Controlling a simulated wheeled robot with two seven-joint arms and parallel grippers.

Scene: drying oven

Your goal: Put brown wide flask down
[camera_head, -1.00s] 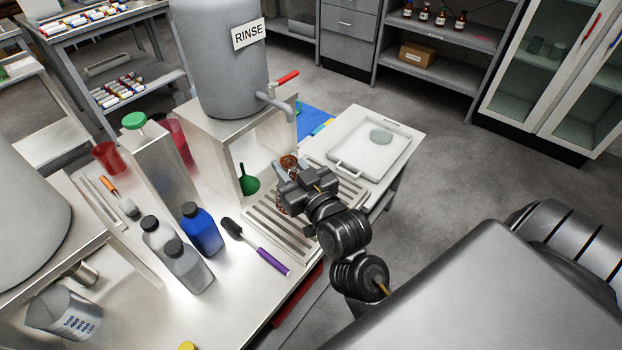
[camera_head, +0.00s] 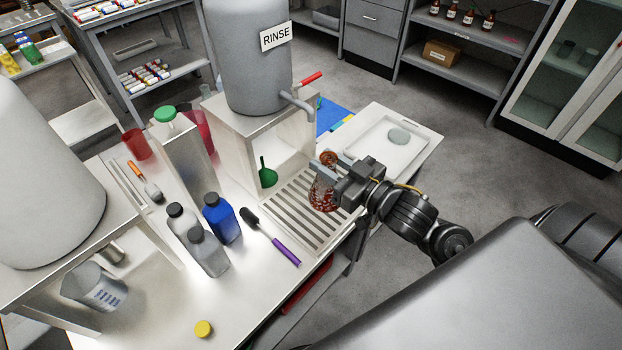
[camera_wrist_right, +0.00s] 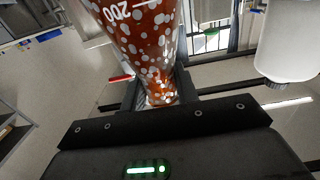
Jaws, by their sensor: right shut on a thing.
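The brown wide flask (camera_head: 324,190) is reddish brown with pale spots and stands upright over the right part of the slatted drain rack (camera_head: 290,222). I cannot tell whether its base touches the slats. My right gripper (camera_head: 329,167) is shut on the flask's neck from the right. In the right wrist view the flask (camera_wrist_right: 143,40) fills the top middle, with a white "200" mark, and the gripper (camera_wrist_right: 158,95) fingers are on both sides of its neck. My left gripper is not in view.
The grey RINSE tank (camera_head: 245,60) with its tap stands on a metal stand behind the rack. A green funnel (camera_head: 267,174), a purple-handled brush (camera_head: 272,240) and a blue bottle (camera_head: 221,220) are to the left. A white tray (camera_head: 385,150) lies behind right.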

